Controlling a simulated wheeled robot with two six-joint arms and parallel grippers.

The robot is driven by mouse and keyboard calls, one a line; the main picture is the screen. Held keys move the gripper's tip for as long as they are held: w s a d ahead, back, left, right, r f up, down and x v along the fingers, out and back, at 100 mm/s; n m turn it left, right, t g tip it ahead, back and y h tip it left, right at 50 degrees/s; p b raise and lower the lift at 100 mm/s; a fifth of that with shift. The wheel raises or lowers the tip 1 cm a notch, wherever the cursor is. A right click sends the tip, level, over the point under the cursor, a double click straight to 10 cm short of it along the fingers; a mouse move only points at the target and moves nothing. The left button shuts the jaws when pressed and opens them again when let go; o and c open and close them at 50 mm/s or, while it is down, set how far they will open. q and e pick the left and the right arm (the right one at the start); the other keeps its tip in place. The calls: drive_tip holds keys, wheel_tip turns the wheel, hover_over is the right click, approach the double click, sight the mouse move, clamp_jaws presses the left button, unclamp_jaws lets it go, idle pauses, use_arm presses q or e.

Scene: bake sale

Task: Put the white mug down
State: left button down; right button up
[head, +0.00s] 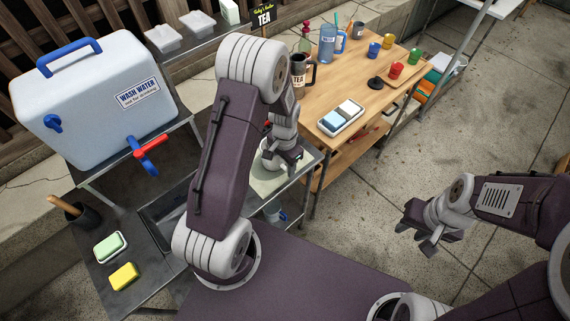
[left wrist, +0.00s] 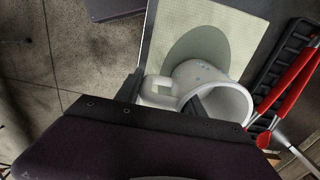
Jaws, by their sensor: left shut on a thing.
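A white mug (left wrist: 212,80) with small blue marks is held in my left gripper (head: 290,156). One finger reaches inside its rim in the left wrist view, and its handle points left there. In the head view the mug (head: 270,158) is partly hidden by the gripper. It is over a pale green mat (left wrist: 244,25) at the right end of the metal wash stand; the mat also shows in the head view (head: 265,187). A dark round shadow lies on the mat beside the mug. Whether the base touches the mat is unclear. My right gripper (head: 414,238) is open and empty over the floor.
A red-handled tool (left wrist: 286,88) lies beside the mat. A water container (head: 95,105), green sponge dish (head: 110,247) and yellow sponge (head: 123,276) are at left.

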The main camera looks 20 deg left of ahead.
use_arm(q)
drive_tip(key=shift+w+f, duration=0.1)
drive_tip(key=shift+f, duration=0.2)
drive_tip(key=c, duration=0.7)
unclamp_jaws()
